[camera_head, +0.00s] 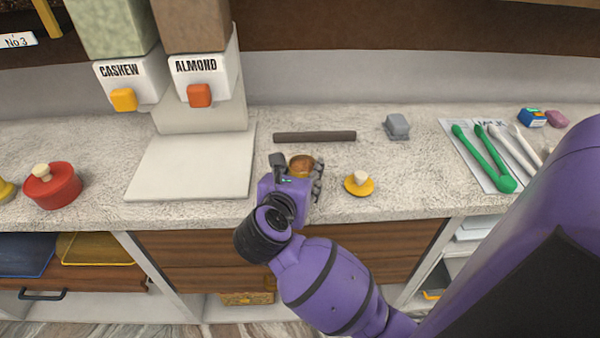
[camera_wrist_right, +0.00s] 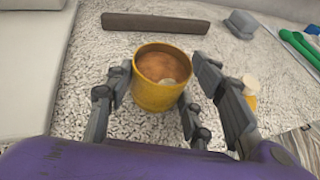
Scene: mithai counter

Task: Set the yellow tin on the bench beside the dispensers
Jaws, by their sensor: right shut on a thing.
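The yellow tin (camera_wrist_right: 160,97) is open at the top, with brown contents and a small pale round patch inside. My right gripper (camera_head: 298,170) is shut on it, with fingers on both sides in the right wrist view. In the head view the tin (camera_head: 301,164) is mostly hidden by the gripper. It is upright at the bench (camera_head: 400,180), right of the dispensers' pale base (camera_head: 185,170); I cannot tell whether its bottom touches. A yellow lid with a pale knob (camera_head: 358,184) lies just right of the gripper. My left gripper is not in view.
The cashew dispenser (camera_head: 130,79) and almond dispenser (camera_head: 205,75) stand at the back left. A dark bar (camera_head: 314,137) lies behind the tin. A grey block (camera_head: 397,127) and green tongs (camera_head: 470,150) are to the right. A red lidded pot (camera_head: 52,187) stands far left.

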